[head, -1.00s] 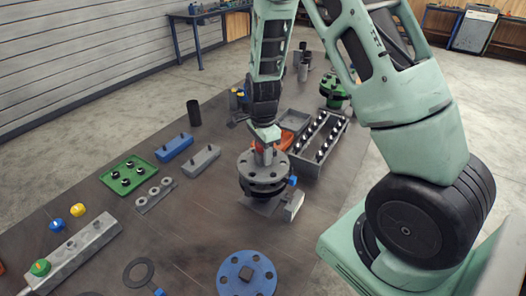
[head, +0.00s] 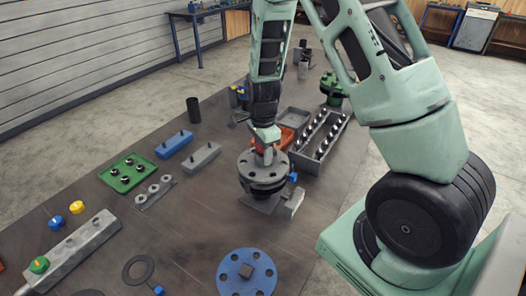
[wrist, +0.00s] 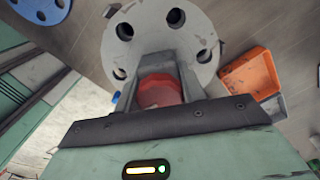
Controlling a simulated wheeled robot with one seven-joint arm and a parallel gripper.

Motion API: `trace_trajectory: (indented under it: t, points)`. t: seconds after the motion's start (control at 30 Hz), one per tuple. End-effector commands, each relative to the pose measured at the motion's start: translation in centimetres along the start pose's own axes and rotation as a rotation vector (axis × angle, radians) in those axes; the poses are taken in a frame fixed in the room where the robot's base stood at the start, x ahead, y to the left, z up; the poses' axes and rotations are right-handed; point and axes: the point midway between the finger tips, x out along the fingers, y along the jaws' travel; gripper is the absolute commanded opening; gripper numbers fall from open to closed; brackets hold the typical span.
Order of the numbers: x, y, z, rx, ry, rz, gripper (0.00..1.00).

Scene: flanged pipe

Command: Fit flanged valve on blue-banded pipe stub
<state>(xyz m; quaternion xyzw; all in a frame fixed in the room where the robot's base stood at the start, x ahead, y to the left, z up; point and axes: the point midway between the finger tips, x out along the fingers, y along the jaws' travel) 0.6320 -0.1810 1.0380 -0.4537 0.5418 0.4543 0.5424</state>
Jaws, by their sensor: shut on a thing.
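The flanged valve shows as a grey round flange (head: 263,167) with bolt holes. A red part (wrist: 160,90) of it sits between the fingers of my gripper (head: 264,150), which is shut on it. In the wrist view the flange (wrist: 200,28) lies just beyond the fingers. In the head view the flange is roughly level, above dark round parts that stand on a grey base plate (head: 258,203). A small blue piece (head: 293,177) shows at their right side. The blue-banded stub itself is hidden under the flange, and I cannot tell whether the faces touch.
A grey tray with rows of bolts (head: 321,140) and an orange bin (head: 285,139) stand close behind. A blue flange disc (head: 230,277) lies in front. A green tray (head: 116,181) and blue block (head: 174,144) are on the left.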

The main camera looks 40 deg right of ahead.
Motion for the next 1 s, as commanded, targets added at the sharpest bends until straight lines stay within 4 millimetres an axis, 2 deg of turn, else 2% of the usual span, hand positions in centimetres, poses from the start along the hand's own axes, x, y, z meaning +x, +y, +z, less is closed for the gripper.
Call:
trace_trajectory:
  t: [0.67,0.7,0.77,0.8,1.0]
  points:
    - [0.67,-0.06,-0.01,0.0,0.0,-0.002,0.0]
    - [0.67,-0.06,-0.01,0.0,0.0,-0.002,0.45]
    - [0.68,-0.05,-0.01,0.0,0.0,-0.002,0.62]
    - [0.68,-0.05,-0.01,0.0,0.0,-0.002,0.65]
    - [0.81,0.05,-0.01,0.0,0.0,0.001,0.65]
